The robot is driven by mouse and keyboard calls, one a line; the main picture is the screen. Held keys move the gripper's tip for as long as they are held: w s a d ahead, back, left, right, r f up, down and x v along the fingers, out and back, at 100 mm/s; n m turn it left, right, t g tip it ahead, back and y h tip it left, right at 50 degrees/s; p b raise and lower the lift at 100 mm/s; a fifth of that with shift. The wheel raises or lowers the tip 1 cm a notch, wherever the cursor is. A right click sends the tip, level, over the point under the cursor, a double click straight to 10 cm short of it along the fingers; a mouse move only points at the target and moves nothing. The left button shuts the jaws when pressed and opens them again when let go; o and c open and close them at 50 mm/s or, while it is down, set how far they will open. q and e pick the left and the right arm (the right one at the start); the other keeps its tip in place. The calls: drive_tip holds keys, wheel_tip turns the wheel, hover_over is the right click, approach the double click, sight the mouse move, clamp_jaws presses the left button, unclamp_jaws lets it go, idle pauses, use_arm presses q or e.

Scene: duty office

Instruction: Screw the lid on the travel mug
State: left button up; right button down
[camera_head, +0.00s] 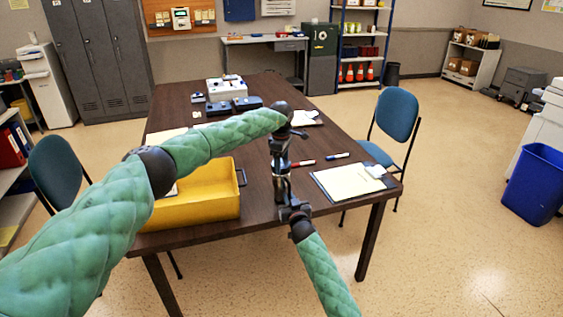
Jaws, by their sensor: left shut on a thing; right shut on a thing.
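The travel mug (281,187) is a narrow, dark, shiny upright shape over the near part of the brown table, between my two grippers. My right gripper (290,207) comes up from below and is shut on the mug's lower part. My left gripper (282,156) points down from above, in line with the mug, and is shut on the lid at the mug's top. The lid is mostly hidden by the dark fingers, and I cannot tell how it sits on the rim.
A yellow bin (208,211) stands left of the mug on the table (262,228). A clipboard (347,182) and red (303,164) and blue (337,156) markers lie to the right. Blue chairs (396,114) flank the table.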

use_arm(q)
drive_tip(key=shift+f, duration=0.35)
drive_tip(key=m, duration=1.2)
drive_tip(key=shift+a+m, duration=0.1)
drive_tip(key=shift+m, duration=0.2)
drive_tip(key=m, duration=0.4)
drive_tip(key=o, duration=1)
drive_tip(key=shift+c, duration=0.2)
